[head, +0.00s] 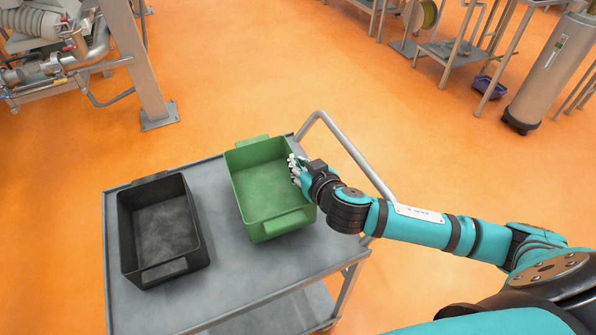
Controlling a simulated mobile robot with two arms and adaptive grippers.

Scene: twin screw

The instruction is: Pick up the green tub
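The green tub (268,185) is an open, empty rectangular bin with a raised tab handle at each end. It stands upright on the right part of the grey cart top (221,262). My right gripper (294,168) is at the tub's right side wall, its light fingers overlapping the rim near the middle. I cannot tell whether the fingers touch or grip the wall, or how far they are apart. My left gripper is not in view.
A black tub (158,226) stands on the cart to the left of the green one, with a narrow gap between. The cart's metal handle (345,148) curves behind my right wrist. Pipework and a metal post (140,68) stand far left. Orange floor surrounds the cart.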

